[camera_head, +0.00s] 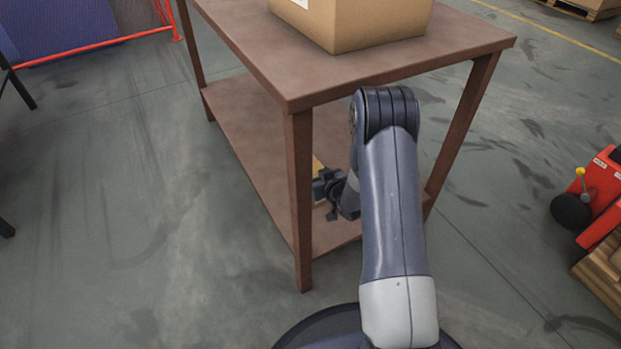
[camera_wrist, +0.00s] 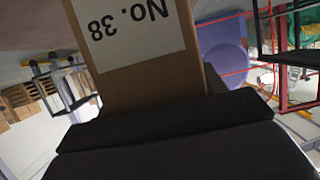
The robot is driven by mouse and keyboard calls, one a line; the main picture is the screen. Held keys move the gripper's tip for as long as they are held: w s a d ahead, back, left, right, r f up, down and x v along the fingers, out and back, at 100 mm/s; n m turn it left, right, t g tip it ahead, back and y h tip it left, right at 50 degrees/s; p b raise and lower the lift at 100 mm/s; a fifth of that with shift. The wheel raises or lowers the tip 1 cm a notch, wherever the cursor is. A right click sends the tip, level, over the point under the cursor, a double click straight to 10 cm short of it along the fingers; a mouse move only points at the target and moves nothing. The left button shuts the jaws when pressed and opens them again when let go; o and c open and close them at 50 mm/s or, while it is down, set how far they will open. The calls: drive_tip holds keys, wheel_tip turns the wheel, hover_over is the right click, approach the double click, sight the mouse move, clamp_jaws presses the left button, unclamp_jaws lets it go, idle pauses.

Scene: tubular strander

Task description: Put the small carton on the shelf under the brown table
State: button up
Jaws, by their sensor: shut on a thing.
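The small carton (camera_wrist: 150,82) is brown cardboard with a white label reading "No. 38", upside down in the wrist view. It is held between the jaws of my gripper (camera_wrist: 165,115), which are shut on it. The gripper is under the top of the brown table (camera_head: 280,65), over the lower shelf (camera_head: 245,130). Whether the carton touches the shelf cannot be told.
A large carton (camera_head: 350,22) stands on the tabletop. Table legs (camera_head: 300,200) bound the shelf's corners. The visible left part of the shelf is bare. Red machinery (camera_head: 600,190) stands to the right, and a red rail (camera_head: 100,45) at the back left.

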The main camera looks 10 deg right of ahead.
wheel_tip(320, 180, down, 6)
drive_tip(key=shift+r+b, duration=0.1)
drive_tip(key=shift+b, duration=1)
drive_tip(key=shift+r, duration=0.1)
drive_tip(key=o, duration=1.3)
drive_tip(key=shift+f, duration=0.2)
drive_tip(key=shift+r, duration=0.25)
drive_tip(key=p+v, duration=0.4)
drive_tip(key=v, duration=0.8)
drive_tip(key=shift+p, duration=0.3)
